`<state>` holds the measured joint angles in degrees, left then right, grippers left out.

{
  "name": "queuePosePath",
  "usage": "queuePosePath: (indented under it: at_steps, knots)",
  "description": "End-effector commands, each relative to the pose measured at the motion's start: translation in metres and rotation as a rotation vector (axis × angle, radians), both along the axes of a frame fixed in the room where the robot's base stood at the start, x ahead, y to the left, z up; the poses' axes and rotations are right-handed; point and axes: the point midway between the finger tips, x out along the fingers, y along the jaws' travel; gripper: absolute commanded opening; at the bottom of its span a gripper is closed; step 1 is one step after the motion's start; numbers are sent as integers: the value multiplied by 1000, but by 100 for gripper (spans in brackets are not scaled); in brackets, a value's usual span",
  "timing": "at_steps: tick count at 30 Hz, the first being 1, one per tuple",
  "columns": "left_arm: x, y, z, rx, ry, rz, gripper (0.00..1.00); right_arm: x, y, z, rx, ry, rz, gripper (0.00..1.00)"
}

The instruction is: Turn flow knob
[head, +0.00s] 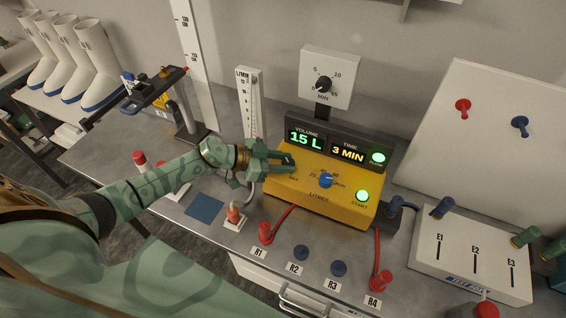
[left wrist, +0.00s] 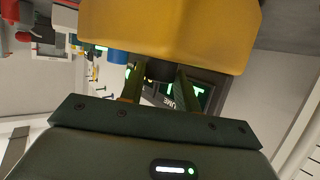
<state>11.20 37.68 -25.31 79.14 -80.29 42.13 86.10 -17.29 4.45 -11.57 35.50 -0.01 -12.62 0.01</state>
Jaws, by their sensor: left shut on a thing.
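The yellow pump unit (head: 330,205) stands on the bench with a lit display reading 15 L and 3 MIN. My left gripper (head: 284,161) is at the left part of its sloped top, above a "MAX" marking. It is shut on a dark knob, taken as the flow knob, which the fingers mostly hide in the head view. In the left wrist view the dark knob (left wrist: 160,70) sits between the two fingers of the left gripper (left wrist: 158,88), beside the yellow housing. My right gripper is not in view.
A blue litres dial (head: 326,181) and a green start button (head: 362,196) are right of my gripper. A timer dial (head: 323,85) stands behind. The flow tube (head: 252,110) rises just behind my gripper.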

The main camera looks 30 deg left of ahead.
Motion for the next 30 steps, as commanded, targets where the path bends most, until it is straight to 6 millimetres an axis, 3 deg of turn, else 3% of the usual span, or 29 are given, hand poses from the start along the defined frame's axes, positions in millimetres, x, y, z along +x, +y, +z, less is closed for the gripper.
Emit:
queuePosePath:
  at_steps: [18,30]
  knots:
    - [6,5,-5,3,0,-380,9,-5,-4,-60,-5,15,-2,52]
    - [6,4,-2,2,2,-465,9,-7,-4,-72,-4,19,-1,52]
